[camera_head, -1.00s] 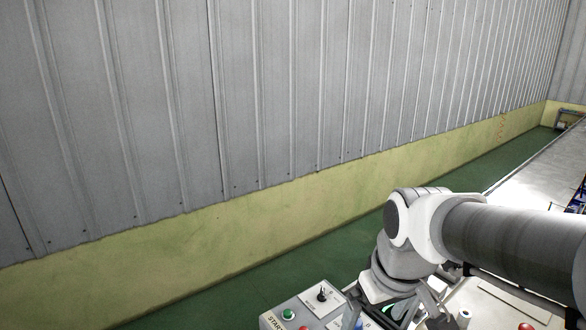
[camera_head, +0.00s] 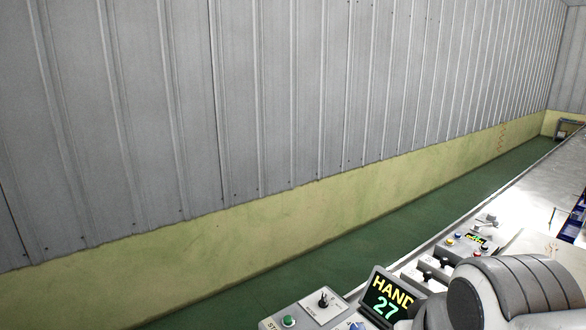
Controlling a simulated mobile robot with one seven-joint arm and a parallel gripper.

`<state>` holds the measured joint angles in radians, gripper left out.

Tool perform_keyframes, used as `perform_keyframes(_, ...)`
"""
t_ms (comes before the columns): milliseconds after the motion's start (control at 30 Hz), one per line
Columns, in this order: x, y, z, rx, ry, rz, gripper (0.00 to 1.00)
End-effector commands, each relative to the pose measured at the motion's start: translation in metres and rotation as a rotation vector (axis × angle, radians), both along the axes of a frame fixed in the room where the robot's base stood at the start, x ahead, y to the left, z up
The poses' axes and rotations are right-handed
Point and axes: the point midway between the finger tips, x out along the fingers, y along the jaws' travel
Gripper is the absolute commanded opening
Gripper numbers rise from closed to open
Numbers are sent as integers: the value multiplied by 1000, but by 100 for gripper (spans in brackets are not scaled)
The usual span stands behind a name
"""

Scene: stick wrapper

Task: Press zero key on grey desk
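A grey desk-like control console (camera_head: 304,309) shows at the bottom middle of the head view, cut off by the lower edge. On it are a green button (camera_head: 289,321), a black rotary switch (camera_head: 323,300) on a white plate, and part of a blue button (camera_head: 356,326). A tilted dark display (camera_head: 388,299) beside it reads "HAND" and "27". I cannot make out a zero key. My arm fills the lower right corner and hides what lies behind it. My gripper is out of the picture.
More grey panels with black switches (camera_head: 428,272) and coloured buttons (camera_head: 470,240) run back to the right. A long light table surface (camera_head: 520,190) stretches away at the right. A grey ribbed wall (camera_head: 280,90) stands behind a green floor strip (camera_head: 350,237).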

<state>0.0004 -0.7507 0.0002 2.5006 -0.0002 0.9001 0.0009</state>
Motion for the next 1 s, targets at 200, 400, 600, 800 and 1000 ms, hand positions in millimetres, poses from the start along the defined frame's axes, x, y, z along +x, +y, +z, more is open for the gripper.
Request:
perform_keyframes(200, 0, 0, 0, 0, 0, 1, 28)
perform_keyframes(400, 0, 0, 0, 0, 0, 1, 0)
perform_keyframes(600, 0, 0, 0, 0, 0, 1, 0)
perform_keyframes(800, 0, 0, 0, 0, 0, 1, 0)
perform_keyframes(1000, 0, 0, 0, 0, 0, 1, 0)
